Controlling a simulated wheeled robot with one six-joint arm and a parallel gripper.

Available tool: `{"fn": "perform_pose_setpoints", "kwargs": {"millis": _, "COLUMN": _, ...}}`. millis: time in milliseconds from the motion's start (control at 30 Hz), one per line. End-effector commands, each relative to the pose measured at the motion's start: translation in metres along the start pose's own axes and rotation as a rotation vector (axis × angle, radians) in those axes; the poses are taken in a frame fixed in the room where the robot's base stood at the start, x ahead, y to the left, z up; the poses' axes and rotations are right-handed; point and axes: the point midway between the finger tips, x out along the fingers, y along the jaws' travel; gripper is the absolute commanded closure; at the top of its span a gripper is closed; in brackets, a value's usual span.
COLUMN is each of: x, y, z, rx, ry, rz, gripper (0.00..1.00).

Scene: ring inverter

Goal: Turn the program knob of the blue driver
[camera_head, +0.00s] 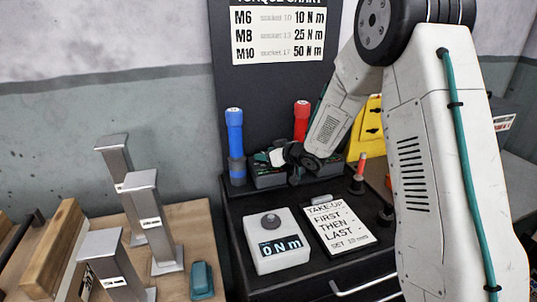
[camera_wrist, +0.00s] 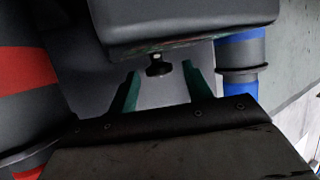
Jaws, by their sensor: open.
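The blue driver (camera_head: 235,145) stands upright at the back left of the black cabinet, and its blue and dark body also shows at right in the wrist view (camera_wrist: 240,60). My gripper (camera_head: 266,158) is by a dark block (camera_head: 267,178) to the right of the blue driver. In the wrist view, my gripper's (camera_wrist: 161,72) teal fingers are apart, with a small black knob (camera_wrist: 158,69) on the dark block appearing between their tips. I cannot tell whether the fingers touch it. In the head view the knob is hidden.
The red driver (camera_head: 301,120) stands to the right. A white readout box (camera_head: 283,255) showing 0 Nm and a note board (camera_head: 340,222) lie in front. Metal posts (camera_head: 150,215) stand on the wooden bench at left. A torque chart (camera_head: 279,35) hangs behind.

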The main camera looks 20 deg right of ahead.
Motion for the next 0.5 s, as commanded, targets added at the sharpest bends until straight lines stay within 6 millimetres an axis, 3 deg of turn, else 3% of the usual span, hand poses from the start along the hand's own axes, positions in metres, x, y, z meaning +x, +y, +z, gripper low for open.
{"fn": "perform_pose_setpoints", "kwargs": {"millis": 500, "x": -0.071, "y": 0.001, "z": 0.0, "rx": 0.0, "ry": 0.001, "rz": 0.001, "gripper": 0.5}}
